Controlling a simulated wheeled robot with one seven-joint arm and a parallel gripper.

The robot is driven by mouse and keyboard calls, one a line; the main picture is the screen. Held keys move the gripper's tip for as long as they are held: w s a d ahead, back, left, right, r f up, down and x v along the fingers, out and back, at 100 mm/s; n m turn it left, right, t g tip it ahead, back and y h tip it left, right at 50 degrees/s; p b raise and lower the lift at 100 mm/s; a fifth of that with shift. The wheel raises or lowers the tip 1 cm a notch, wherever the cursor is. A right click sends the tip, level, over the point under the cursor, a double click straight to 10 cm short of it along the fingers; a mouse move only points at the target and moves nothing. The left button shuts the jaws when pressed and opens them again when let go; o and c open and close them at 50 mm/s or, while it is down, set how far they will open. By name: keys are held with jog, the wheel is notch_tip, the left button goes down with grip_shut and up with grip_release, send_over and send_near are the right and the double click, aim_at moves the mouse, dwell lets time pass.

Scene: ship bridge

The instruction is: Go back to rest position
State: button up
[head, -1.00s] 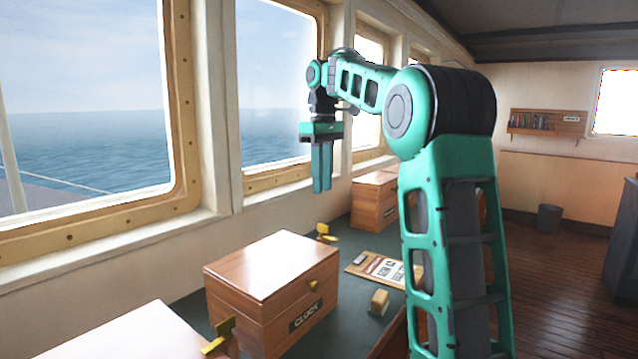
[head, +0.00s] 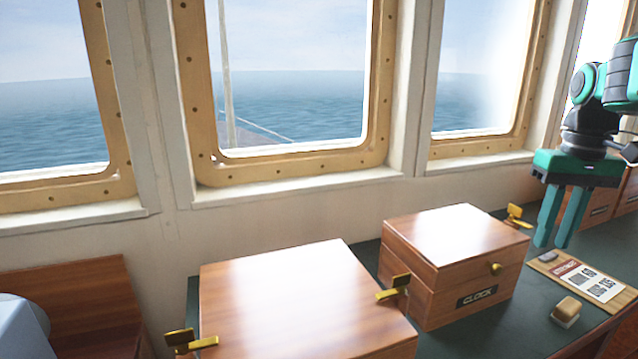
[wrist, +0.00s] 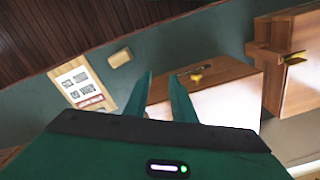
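My gripper (head: 562,218) is at the right of the head view, fingers pointing down, raised above the green desk top. Its two fingers stand apart with nothing between them. In the wrist view my gripper (wrist: 161,96) is also open and empty. The closed wooden box labelled CLOCK (head: 455,235) stands left of and below the fingers in the head view. The wrist view shows this box (wrist: 215,95) just beyond the fingertips.
A larger wooden box (head: 300,290) with brass latches stands nearer. A printed card on a board (head: 592,279) and a small tan block (head: 566,311) lie on the desk (head: 525,318). Windows line the wall behind. Another wooden box (head: 600,207) is partly hidden behind my gripper.

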jog(key=s+a+f+m, duration=0.1)
jog(key=s+f+m, duration=0.1)
jog(key=s+f, duration=0.6)
jog(key=s+a+f+m, duration=0.1)
jog(key=s+f+m, duration=0.2)
jog(key=s+f, duration=0.4)
jog(key=s, duration=0.5)
jog(key=shift+s+f, duration=0.35)
jog(key=shift+w+f, duration=0.2)
jog(key=shift+w, duration=0.45)
jog(key=shift+o, duration=1.1)
jog(key=shift+d, duration=0.1)
